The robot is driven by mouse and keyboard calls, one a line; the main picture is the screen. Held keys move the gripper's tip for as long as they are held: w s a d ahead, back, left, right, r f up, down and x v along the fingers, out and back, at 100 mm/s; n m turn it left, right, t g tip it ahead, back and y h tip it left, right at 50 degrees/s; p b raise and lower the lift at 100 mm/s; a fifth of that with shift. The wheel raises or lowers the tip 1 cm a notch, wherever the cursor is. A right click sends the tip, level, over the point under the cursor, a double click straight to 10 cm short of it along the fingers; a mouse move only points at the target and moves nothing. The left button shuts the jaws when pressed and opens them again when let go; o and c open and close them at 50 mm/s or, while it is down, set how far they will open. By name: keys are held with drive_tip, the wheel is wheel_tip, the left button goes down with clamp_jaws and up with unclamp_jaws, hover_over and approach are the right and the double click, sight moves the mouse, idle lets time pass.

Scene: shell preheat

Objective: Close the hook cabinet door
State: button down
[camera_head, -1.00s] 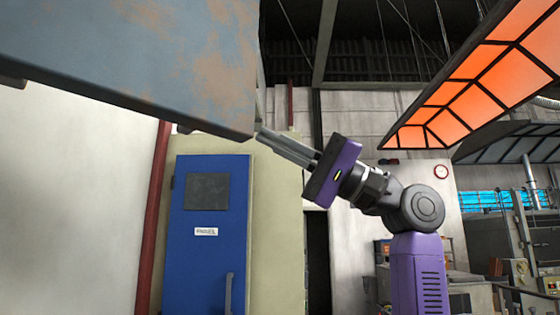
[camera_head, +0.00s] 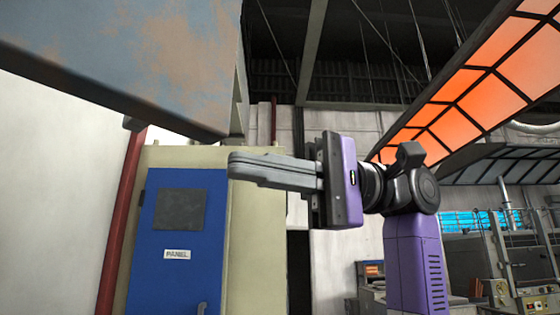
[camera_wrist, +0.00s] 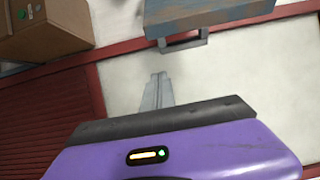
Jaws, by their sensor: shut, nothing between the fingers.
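A worn blue-grey cabinet with rust patches (camera_head: 130,60), which I take to be the hook cabinet, hangs at the upper left of the head view. I cannot tell which face is its door or how far it stands open. My gripper (camera_head: 232,165) is shut and empty, its fingers pointing left, just below the cabinet's lower right corner in the picture. In the wrist view the shut fingertips (camera_wrist: 158,77) show over pale wall. A blue-grey box with worn edges (camera_wrist: 200,14) is beyond them, with a grey bracket (camera_wrist: 185,46) on its near side; they look apart from my fingers.
A blue panel door (camera_head: 180,240) in a cream housing (camera_head: 255,225) stands below and behind my fingers. A red pipe (camera_head: 120,220) runs up the wall to its left. A glowing orange heater canopy (camera_head: 500,75) overhangs the right. Machinery (camera_head: 500,265) stands at the far right.

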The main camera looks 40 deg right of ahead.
drive_tip(key=shift+s+a+p, duration=0.65)
drive_tip(key=shift+s+a, duration=0.2)
drive_tip(key=shift+a, duration=0.25)
drive_tip(key=shift+s+a+p, duration=0.65)
drive_tip(key=shift+s+a, duration=0.15)
drive_tip(key=shift+a, duration=0.3)
